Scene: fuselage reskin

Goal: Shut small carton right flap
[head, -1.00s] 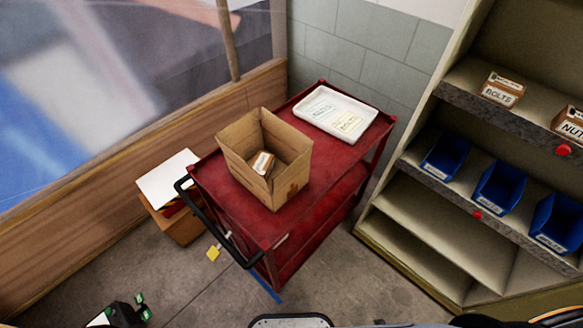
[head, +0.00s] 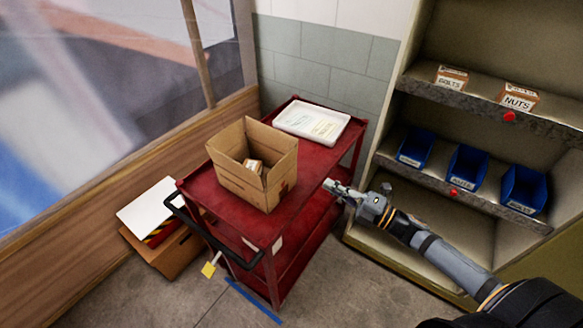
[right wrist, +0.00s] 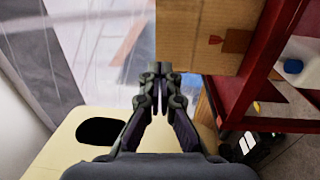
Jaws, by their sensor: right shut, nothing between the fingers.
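The small brown carton (head: 237,181) stands open on top of the red cart (head: 222,206). Its flaps stand up around the opening, and the right flap (head: 284,167) is raised on the side facing my right gripper. A small labelled box lies inside the carton. My right gripper (head: 331,185) is shut and empty, to the right of the carton at the cart's right edge, apart from the carton. In the right wrist view the shut fingers (right wrist: 160,82) point ahead, with the carton (right wrist: 200,40) at upper right. My left gripper is not in view.
A white tray (head: 345,128) with papers lies behind the carton on the cart. A shelf unit with blue bins (head: 466,168) and small boxes stands at right. A box with a white panel (head: 147,209) sits on the floor left of the cart. The cart top in front is clear.

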